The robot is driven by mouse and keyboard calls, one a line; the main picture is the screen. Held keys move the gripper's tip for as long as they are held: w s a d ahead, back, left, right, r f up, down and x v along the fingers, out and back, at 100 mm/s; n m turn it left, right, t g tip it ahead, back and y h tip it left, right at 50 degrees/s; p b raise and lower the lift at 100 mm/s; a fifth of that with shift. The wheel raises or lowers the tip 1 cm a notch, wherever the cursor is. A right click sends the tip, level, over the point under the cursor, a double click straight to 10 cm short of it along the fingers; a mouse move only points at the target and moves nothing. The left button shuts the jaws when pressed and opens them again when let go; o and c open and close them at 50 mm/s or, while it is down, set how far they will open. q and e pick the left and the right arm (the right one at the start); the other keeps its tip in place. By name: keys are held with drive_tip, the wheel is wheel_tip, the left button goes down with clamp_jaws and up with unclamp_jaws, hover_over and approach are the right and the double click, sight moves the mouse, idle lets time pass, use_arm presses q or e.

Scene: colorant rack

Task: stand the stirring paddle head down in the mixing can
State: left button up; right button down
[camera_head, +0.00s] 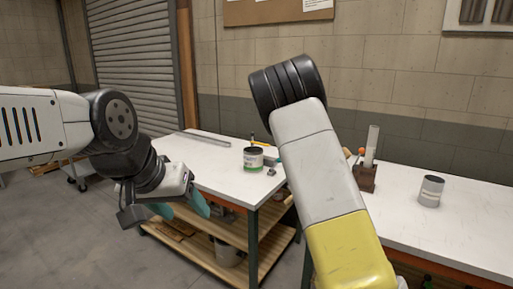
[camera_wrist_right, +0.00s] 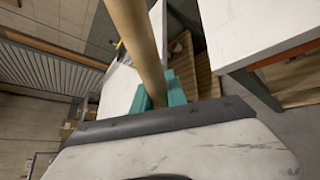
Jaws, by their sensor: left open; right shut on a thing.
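A wooden shaft (camera_wrist_right: 138,45), which looks like the stirring paddle's handle, runs between the teal fingers of my right gripper (camera_wrist_right: 158,93) in the right wrist view. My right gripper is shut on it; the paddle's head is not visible. In the head view an open dark-mouthed can with a green and white label (camera_head: 253,159) stands upright on the left table. A grey can with a white label (camera_head: 430,190) stands on the right table. I cannot tell for certain which is the mixing can.
The left table (camera_head: 205,160) also carries a metal bar (camera_head: 203,138) and small items near the green-labelled can. The right table (camera_head: 465,220) has a brown block (camera_head: 365,178) with a clear cylinder. A gap separates the tables. My right arm hides part of both.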

drive_tip(key=n, duration=0.9)
